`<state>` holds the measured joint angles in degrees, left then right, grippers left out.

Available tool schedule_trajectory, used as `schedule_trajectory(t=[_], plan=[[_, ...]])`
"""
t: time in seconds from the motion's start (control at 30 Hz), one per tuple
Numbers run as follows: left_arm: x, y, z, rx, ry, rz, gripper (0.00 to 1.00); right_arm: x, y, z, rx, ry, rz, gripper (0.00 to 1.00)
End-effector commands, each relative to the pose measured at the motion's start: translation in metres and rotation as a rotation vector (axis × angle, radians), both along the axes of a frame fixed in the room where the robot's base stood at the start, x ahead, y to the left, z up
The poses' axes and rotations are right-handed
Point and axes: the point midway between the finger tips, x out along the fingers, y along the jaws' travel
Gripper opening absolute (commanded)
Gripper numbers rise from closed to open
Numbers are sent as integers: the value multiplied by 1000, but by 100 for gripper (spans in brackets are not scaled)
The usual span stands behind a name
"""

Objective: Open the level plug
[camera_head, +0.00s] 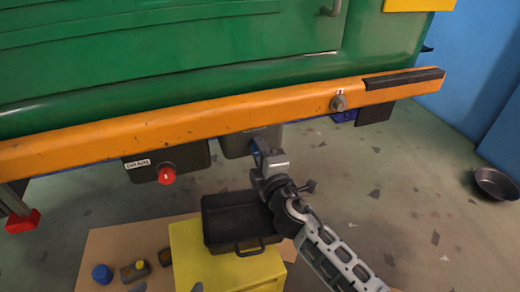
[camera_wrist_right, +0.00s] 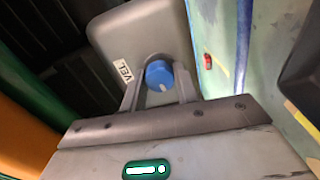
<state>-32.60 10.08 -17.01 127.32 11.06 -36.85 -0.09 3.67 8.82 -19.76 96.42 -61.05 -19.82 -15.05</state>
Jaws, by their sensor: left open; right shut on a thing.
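In the head view the right gripper (camera_head: 260,152) reaches up from the lower right to the grey box (camera_head: 238,146) under the orange beam. The gripper hides most of the plug there. My left gripper cannot be made out in the head view.
A dark box with a red knob (camera_head: 167,175) hangs left of the grey box. Below are a black tray (camera_head: 222,205) on a yellow block (camera_head: 188,258) and a brown mat (camera_head: 95,245) with small parts. The orange beam (camera_head: 230,113) runs just above. A bowl (camera_head: 496,184) lies at right.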

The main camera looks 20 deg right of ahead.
Motion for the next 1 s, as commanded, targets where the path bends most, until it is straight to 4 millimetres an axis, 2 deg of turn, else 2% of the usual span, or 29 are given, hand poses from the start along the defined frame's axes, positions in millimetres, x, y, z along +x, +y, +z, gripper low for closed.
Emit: schedule_trajectory(t=[0.77,1.0], plan=[[-5,7,-11,41,99,3,100,0,0,0,-701,-23,3,8],[-3,9,-2,42,80,12,100,0,1,0,-832,-28,3,8]])
